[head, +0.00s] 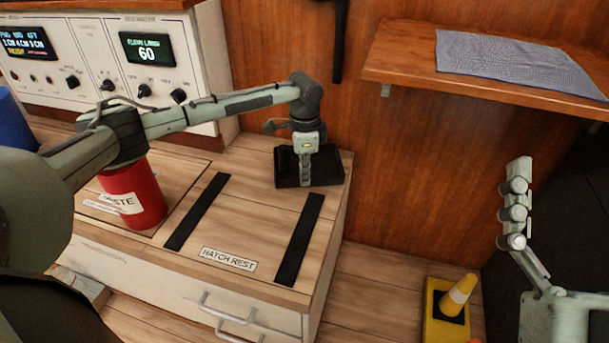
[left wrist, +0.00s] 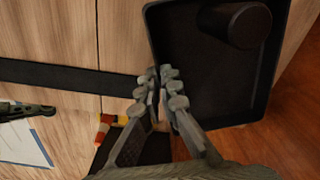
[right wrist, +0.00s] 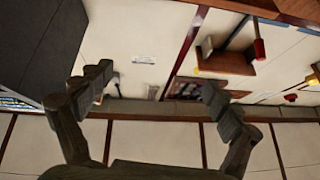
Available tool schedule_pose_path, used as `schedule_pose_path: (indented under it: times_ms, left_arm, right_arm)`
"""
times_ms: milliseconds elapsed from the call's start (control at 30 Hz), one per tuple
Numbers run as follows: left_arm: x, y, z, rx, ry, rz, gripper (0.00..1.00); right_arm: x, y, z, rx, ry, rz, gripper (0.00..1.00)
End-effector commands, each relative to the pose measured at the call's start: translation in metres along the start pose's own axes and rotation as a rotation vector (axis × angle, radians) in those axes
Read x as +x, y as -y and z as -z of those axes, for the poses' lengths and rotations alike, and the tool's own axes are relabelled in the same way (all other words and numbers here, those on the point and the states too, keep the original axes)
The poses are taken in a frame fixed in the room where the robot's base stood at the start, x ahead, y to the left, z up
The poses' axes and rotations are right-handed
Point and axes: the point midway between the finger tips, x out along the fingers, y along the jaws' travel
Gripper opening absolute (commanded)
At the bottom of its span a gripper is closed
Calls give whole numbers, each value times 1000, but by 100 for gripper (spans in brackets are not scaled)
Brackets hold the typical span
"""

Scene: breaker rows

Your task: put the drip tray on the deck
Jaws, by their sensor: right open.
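The drip tray (head: 328,174), black and shallow, is at the back right corner of the wooden counter, by the wood wall. In the left wrist view the tray (left wrist: 215,85) fills the upper right, with a dark cylinder (left wrist: 247,24) in it. My left gripper (head: 305,182) points down at the tray's near side. Its fingers (left wrist: 160,75) are close together with the tray's rim between them. I cannot tell whether the tray is clear of the counter. The plank deck (head: 375,285) shows below. My right gripper (right wrist: 155,85) is open and empty, away to the right.
A red canister (head: 140,200) stands on the counter, left of two black strips and a "HATCH REST" label (head: 228,258). A yellow block with a cone (head: 440,315) stands on the floor. A shelf (head: 400,62) with a grey cloth (head: 510,62) juts from the wall.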

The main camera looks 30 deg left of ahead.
Motion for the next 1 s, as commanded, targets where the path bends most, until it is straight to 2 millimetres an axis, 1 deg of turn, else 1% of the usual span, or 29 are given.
schedule_pose_path:
  times_ms: [167,200,367,733,767,800,867,1000]
  left_arm:
    - [1,0,0,0,-1,0,0]
    - [3,0,0,0,0,-1,6]
    - [2,0,0,0,0,0,26]
    - [-1,1,0,0,0,2,26]
    - [-6,1,0,0,0,1,26]
    - [-12,1,0,0,-1,2,26]
    - [-22,1,0,0,-2,2,26]
    - [-54,1,0,0,-2,2,26]
  right_arm:
    - [0,0,-3,1,23,0,91]
    - [0,0,-4,2,26,0,91]
    - [0,0,-4,2,24,0,91]
    - [-2,0,-4,2,12,0,91]
    - [1,0,0,1,6,0,91]
    - [2,1,-1,1,24,2,91]
    - [1,2,-7,3,66,3,91]
    - [-2,5,-22,10,176,5,91]
